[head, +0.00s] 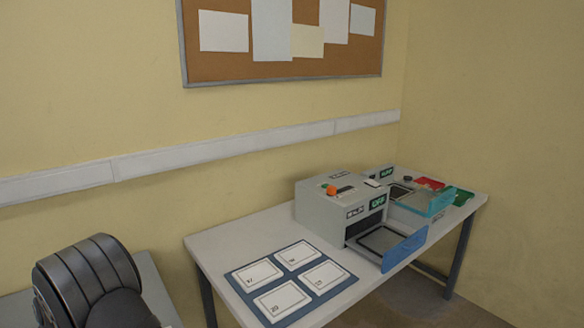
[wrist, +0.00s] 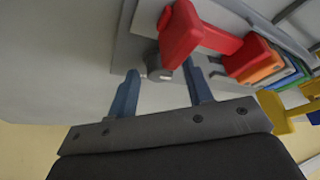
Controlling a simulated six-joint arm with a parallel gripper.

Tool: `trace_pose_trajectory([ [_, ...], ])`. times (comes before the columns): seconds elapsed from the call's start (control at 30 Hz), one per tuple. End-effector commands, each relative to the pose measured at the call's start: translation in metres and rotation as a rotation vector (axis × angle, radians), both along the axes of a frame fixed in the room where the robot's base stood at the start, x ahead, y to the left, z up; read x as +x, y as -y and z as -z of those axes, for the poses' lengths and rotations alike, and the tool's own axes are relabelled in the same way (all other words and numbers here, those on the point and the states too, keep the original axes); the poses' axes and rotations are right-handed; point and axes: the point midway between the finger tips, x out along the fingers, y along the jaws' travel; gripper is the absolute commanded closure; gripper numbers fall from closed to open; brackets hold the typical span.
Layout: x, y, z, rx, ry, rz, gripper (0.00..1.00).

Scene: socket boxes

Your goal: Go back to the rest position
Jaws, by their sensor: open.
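My gripper (wrist: 161,88) shows in the wrist view with its two blue-grey fingers apart. I see nothing clamped between them. A red part with raised ends (wrist: 200,38) is beyond the fingertips, towards the top of the picture. A small round grey knob (wrist: 158,70) appears in the gap between the fingertips; I cannot tell how far it is from them. My gripper does not show in the head view.
In the head view, a white table (head: 222,246) bears a grey box (head: 325,213) with an open blue-fronted drawer (head: 404,249). A blue mat (head: 290,276) with several white cards lies at the front left. Orange (wrist: 262,68) and yellow (wrist: 276,112) parts show in the wrist view.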

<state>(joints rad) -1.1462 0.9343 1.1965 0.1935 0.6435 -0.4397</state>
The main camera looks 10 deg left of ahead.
Motion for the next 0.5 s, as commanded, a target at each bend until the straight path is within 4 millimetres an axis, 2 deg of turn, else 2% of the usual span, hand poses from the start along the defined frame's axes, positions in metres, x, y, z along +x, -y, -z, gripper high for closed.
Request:
trace_pose_trajectory([
  [0.27,0.0,0.006,-0.015,0.002,0.001,-0.001,0.54],
  [0.5,-0.002,0.021,-0.054,0.003,0.002,-0.001,0.54],
])
